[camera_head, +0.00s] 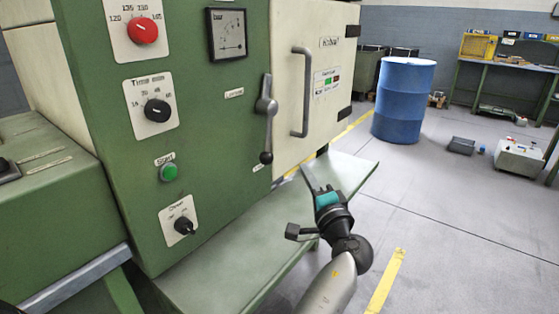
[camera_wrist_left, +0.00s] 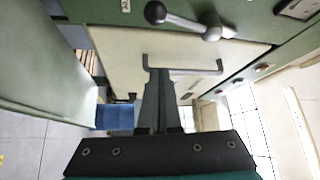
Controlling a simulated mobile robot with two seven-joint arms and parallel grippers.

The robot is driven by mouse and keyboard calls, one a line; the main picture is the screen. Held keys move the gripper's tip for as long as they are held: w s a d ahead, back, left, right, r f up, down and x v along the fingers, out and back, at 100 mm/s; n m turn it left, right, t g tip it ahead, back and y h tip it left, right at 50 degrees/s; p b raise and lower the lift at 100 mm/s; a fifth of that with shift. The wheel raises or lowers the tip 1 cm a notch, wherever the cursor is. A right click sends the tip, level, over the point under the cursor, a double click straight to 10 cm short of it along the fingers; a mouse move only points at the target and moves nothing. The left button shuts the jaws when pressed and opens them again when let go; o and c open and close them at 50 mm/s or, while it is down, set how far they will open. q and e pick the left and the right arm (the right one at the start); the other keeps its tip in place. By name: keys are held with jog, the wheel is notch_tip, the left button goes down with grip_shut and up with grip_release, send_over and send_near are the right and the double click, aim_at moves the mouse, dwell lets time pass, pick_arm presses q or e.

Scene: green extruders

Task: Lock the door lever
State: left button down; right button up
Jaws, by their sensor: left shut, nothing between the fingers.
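The grey door lever (camera_head: 267,106) is on the green machine front, just left of the cream door (camera_head: 285,50). It hangs down, with its dark ball knob (camera_head: 266,157) at the bottom. The door looks closed against the machine. In the left wrist view the lever (camera_wrist_left: 210,26) and its knob (camera_wrist_left: 155,13) show near the top, beyond the fingertips. My left gripper (camera_head: 313,180) is below and to the right of the knob, above the green shelf, touching nothing visible. Its fingers (camera_wrist_left: 160,72) are together and empty. My right gripper is out of view.
A grey bar handle (camera_head: 304,92) stands out from the door, right of the lever. The green shelf (camera_head: 225,260) juts out below. Knobs and a green button (camera_head: 169,172) are left of the lever. A blue barrel (camera_head: 402,100) stands behind at right; the floor between is clear.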

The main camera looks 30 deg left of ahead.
pick_arm(q)
jog(key=b+x, duration=0.2)
jog(key=x, duration=0.8)
jog(key=shift+s+a+f, duration=0.2)
jog(key=shift+s+a, duration=0.05)
jog(key=shift+s, duration=0.35)
jog(key=shift+s+a+f, duration=0.2)
jog(key=shift+s+a, duration=0.05)
jog(key=shift+s, duration=0.3)
jog(key=shift+s+a+f, duration=0.2)
jog(key=shift+s+a, duration=0.05)
jog(key=shift+s, duration=0.35)
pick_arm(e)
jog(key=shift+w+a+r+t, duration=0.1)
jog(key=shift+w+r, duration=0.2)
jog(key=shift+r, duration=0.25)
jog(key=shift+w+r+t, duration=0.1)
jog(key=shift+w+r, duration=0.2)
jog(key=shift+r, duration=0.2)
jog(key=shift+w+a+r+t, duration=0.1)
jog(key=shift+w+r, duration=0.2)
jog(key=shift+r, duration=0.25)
pick_arm(q)
jog(key=shift+p, duration=0.3)
